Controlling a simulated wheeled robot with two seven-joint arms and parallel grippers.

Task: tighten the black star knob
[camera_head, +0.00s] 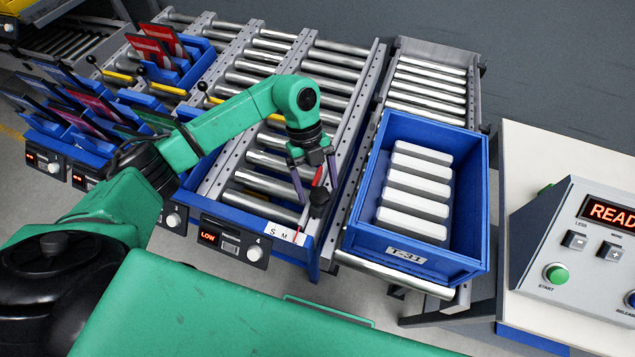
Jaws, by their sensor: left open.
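The black star knob (319,199) shows as a small dark knob at the front right end of a blue-edged roller lane, near the middle of the picture. A red strip (318,176) rises just behind it. My left gripper (315,187) reaches in from the left on a green arm and points down over this spot. Its two dark fingers are apart, one left and one right of the red strip. Nothing is clearly held, and I cannot tell whether a finger touches the knob. My right gripper is not in view.
A white card marked S and M (284,233) sits on the lane's front edge, beside a LOW display (208,237). A blue tote (468,255) with several white boxes stands right of the knob. A control panel (590,250) reading READ is far right. Blue bins with folders stand left.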

